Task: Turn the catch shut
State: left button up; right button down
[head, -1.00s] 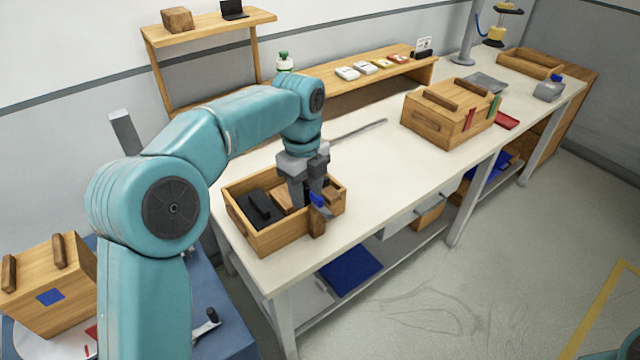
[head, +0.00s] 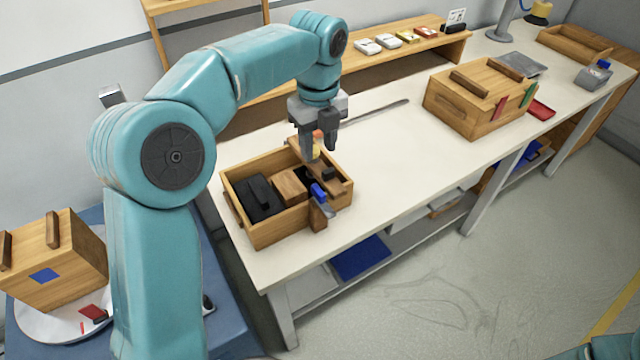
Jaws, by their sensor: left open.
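An open wooden box (head: 282,232) stands on the near left end of the white bench. A dark brown wooden piece (head: 318,218) sits at its front wall near the right corner; it may be the catch, but I cannot tell for sure. A blue-handled item (head: 319,191) lies in the box just above it. A black item (head: 262,198) and a wooden block (head: 290,185) are also in the box. My left gripper (head: 319,150) is open above the box's far right part, fingers pointing down. A small orange and yellow thing (head: 316,147) shows between the fingers. My right gripper is out of view.
A closed wooden crate (head: 480,100) stands farther along the bench (head: 385,165), with clear top between. A thin grey rod (head: 375,118) lies near the back. Another wooden crate (head: 55,262) sits on a round white plate (head: 50,325) at lower left.

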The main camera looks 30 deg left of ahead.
aim_at(318, 190)
pick_arm(q)
notch_tip(318, 190, down, 13)
jog(key=shift+w+a+f, duration=0.1)
jog(key=shift+w+f, duration=0.1)
jog(key=shift+f, duration=0.05)
jog(key=shift+s+r, duration=0.15)
jog(key=shift+s, duration=0.1)
jog(key=shift+c, duration=0.6)
jog(key=shift+w, duration=0.1)
grip_shut()
